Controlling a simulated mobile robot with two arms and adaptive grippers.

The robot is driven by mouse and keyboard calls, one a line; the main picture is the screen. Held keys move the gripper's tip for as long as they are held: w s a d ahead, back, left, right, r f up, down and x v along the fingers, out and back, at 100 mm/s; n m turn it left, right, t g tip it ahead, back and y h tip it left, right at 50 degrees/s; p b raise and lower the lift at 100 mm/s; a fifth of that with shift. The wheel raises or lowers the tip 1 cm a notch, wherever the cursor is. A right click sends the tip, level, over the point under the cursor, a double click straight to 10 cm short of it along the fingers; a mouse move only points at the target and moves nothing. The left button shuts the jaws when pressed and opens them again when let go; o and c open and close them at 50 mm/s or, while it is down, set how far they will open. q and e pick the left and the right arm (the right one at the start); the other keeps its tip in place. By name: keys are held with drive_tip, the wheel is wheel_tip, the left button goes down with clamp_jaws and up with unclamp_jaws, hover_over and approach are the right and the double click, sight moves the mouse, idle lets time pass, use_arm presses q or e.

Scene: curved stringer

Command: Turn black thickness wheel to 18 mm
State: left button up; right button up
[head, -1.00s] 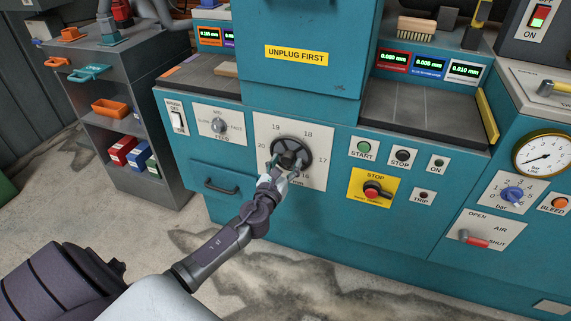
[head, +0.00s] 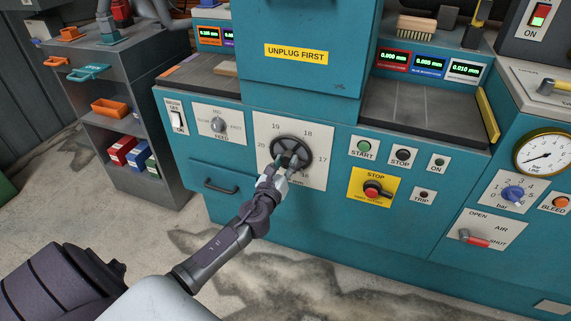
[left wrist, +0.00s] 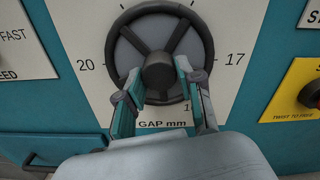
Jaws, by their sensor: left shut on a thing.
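The black thickness wheel (head: 291,150) sits on a white dial plate (head: 262,128) on the teal machine front. The plate bears 20, 19, 18 and 17 around the wheel and "GAP mm" below. The wheel's rim (left wrist: 203,42), spokes and round hub (left wrist: 158,71) show in the left wrist view. My left gripper (head: 290,161) reaches the wheel from below and is shut on it. In the left wrist view its fingers (left wrist: 160,88) stand on either side of the hub, over the lower part of the wheel. I cannot make out a pointer. My right gripper is not in view.
A feed knob (head: 218,125) is left of the dial. START (head: 364,147), STOP (head: 403,156) and a red stop button (head: 372,189) on yellow are to its right. A drawer handle (head: 221,187) is below left. An overhanging teal housing (head: 300,75) is above.

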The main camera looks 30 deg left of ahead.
use_arm(q)
drive_tip(key=shift+n, duration=0.5)
drive_tip(key=n, duration=0.3)
drive_tip(key=shift+n+b, duration=0.3)
drive_tip(key=shift+b, duration=0.05)
drive_tip(key=n, duration=0.3)
drive_tip(key=shift+d+n, duration=0.1)
drive_tip(key=shift+n, duration=0.3)
drive_tip(key=n, duration=0.3)
drive_tip(key=n+p, duration=0.1)
drive_tip(key=n, duration=0.3)
drive_tip(key=shift+r, duration=0.1)
drive_tip(key=n+p, duration=0.1)
drive_tip(key=n, duration=0.4)
drive_tip(key=shift+p, duration=0.4)
drive_tip(key=shift+n, duration=0.7)
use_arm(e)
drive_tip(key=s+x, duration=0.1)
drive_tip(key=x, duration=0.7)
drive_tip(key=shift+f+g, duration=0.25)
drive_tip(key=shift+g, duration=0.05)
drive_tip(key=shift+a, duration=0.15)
